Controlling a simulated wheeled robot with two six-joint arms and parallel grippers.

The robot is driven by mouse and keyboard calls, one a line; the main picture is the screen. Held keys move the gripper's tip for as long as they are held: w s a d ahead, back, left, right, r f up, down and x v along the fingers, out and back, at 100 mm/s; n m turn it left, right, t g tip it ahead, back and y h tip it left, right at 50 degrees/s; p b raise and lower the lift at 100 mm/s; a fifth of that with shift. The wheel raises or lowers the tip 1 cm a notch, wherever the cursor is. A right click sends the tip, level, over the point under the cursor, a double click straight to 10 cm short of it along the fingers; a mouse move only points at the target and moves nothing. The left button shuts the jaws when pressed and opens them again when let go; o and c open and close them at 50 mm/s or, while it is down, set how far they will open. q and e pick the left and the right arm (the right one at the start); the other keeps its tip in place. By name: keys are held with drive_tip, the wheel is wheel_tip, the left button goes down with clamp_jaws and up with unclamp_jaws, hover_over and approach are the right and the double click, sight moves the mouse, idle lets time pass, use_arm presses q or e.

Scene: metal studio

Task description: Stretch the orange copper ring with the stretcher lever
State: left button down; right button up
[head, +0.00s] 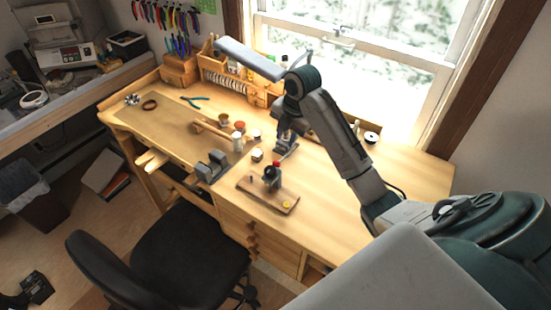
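A small device with a dark body and a red top (272,170) stands on a wooden board (258,195) near the bench's front edge; it may be the stretcher, but its lever cannot be made out. A tiny yellow-orange item (287,204) lies at the board's right end; I cannot tell whether it is the copper ring. A larger brown ring-shaped object (150,105) lies at the bench's far left. My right gripper (285,153) points down over the bench, behind the board and apart from it. Its finger opening is too small to judge. My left gripper is not in view.
A grey metal block tool (212,167) sits at the front edge, left of the board. Small jars (238,142) stand close left of my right gripper. Wooden tool racks (225,75) line the back. A black chair (185,255) stands in front.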

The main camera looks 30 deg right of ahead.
sight(281, 159)
drive_tip(key=f+b, duration=0.5)
drive_tip(key=w+f+b, duration=0.1)
drive_tip(key=f+b, duration=0.1)
drive_tip(key=f, duration=0.1)
drive_tip(key=shift+w+a+f, duration=0.1)
drive_tip(key=shift+f, duration=0.15)
drive_tip(key=shift+w+f+p, duration=0.2)
drive_tip(key=shift+f+p, duration=0.1)
drive_tip(key=shift+f, duration=0.8)
drive_tip(key=shift+w, duration=0.1)
clamp_jaws()
